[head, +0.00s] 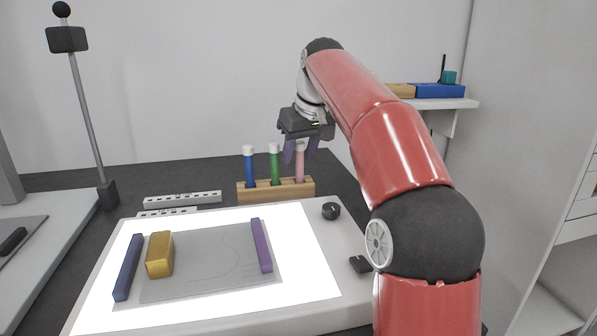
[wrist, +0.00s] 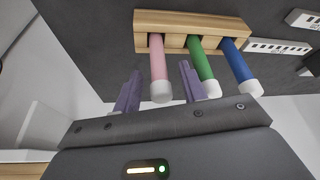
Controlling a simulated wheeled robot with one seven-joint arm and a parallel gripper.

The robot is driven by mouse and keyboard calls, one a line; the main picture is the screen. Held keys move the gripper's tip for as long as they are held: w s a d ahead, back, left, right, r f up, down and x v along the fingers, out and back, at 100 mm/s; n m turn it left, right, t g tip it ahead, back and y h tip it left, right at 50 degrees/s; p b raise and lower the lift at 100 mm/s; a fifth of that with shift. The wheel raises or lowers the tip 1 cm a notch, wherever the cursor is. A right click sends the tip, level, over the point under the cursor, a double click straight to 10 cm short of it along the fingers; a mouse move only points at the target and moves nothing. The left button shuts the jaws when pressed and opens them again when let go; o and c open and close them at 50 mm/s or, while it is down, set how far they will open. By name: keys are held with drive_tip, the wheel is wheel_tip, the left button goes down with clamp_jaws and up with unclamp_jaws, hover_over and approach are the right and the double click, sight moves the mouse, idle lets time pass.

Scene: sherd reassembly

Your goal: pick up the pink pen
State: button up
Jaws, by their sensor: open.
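The pink pen (head: 300,167) stands upright with a white cap in the right slot of a wooden holder (head: 276,195). A green pen (head: 274,165) and a blue pen (head: 249,168) stand in the same holder to its left. My gripper (head: 300,151) is open and empty, its purple fingers near the top of the pink pen. In the wrist view the pink pen (wrist: 158,68) runs up to between the two fingers of my gripper (wrist: 160,90). The green pen (wrist: 201,62) is close beside the right finger there. I cannot tell whether the fingers touch any pen.
A lit light table (head: 315,270) stands in front, with a grey sheet, a yellow block (head: 160,254), a blue bar (head: 128,267) and a purple bar (head: 261,245) on it. White scale bars (head: 183,199) lie left of the holder. A lamp stand (head: 85,110) rises at left.

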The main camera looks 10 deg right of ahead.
drive_tip(key=shift+x, duration=1.15)
clamp_jaws()
drive_tip(key=shift+r, duration=0.15)
